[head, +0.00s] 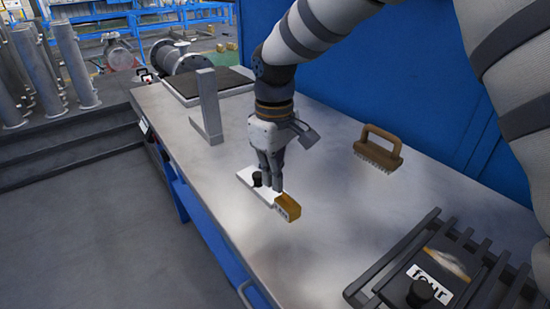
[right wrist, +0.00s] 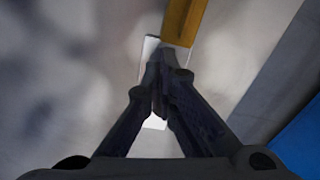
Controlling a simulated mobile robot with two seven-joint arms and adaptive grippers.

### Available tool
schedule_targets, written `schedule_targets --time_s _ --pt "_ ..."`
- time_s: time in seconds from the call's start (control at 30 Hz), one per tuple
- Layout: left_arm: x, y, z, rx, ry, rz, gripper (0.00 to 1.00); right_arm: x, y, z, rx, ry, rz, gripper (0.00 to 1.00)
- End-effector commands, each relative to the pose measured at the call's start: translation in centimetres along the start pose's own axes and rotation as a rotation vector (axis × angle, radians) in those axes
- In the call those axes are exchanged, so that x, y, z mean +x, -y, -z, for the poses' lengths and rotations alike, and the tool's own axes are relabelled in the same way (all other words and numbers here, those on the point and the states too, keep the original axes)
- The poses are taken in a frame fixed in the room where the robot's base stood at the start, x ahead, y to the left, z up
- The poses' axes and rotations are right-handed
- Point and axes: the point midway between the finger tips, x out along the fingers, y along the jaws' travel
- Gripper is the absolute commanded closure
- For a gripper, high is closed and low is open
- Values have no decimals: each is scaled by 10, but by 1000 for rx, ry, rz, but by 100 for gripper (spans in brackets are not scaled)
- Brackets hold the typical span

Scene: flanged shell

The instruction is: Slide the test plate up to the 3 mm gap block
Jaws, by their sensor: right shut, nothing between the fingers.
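The test plate, a flat white plate (head: 246,178) with a black knob, lies on the steel bench. A yellow block (head: 288,206), apparently the gap block, sits at its near right end. In the right wrist view the yellow block (right wrist: 182,22) is at the top and the white plate (right wrist: 154,123) shows partly behind the fingers. I cannot tell whether plate and block touch. My right gripper (head: 274,190) is shut and empty, pointing down at the plate beside the knob and just behind the block. It hides part of the plate. My left gripper is not in view.
A wooden-handled brush (head: 379,148) stands to the right. A dark slatted rack (head: 365,283) holding a labelled plate with a black knob is at the lower right. A grey upright angle piece (head: 209,105) stands behind left, near a dark-topped slab (head: 222,82).

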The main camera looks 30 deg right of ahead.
Motion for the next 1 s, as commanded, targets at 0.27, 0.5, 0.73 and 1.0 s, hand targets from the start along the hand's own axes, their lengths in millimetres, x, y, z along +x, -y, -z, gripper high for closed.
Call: schedule_targets --time_s 0.27,0.5,0.73,1.0 --pt "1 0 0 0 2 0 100 12 0 0 0 0 0 100" --pt "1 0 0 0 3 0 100 12 0 2 1 -1 0 100" --pt "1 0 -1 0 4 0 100 12 0 16 0 1 1 100" --pt "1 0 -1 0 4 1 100 4 0 16 0 -1 0 100"
